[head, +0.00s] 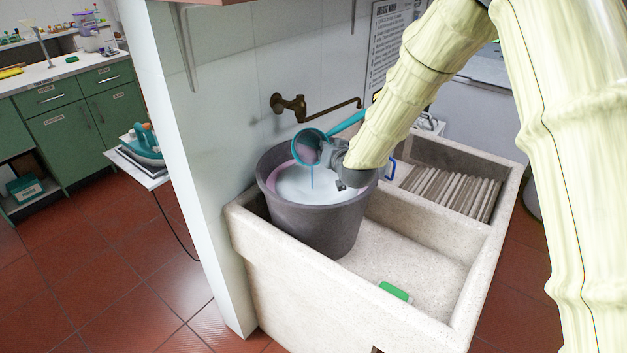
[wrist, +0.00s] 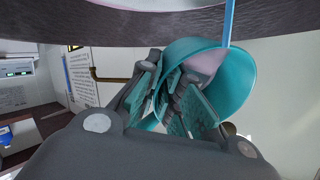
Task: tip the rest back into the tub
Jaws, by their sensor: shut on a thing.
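A teal dipper (head: 310,138) is tilted over the dark grey tub (head: 318,225) in the head view. A thin blue stream (head: 312,176) falls from its lip into the pale bluish liquid (head: 300,186) in the tub. Some pinkish-lilac liquid shows inside the dipper's cup, which also appears in the wrist view (wrist: 240,98). My gripper (head: 335,153) is shut on the dipper, above the tub's rim. Its fingers (wrist: 182,102) are close against the cup in the wrist view; the exact grip point is partly hidden.
The tub stands in the left basin of a stone sink (head: 425,270), below a brass tap (head: 300,104). A green block (head: 394,291) lies in that basin. A ribbed washboard (head: 450,190) is at the right. A wall stands close on the left.

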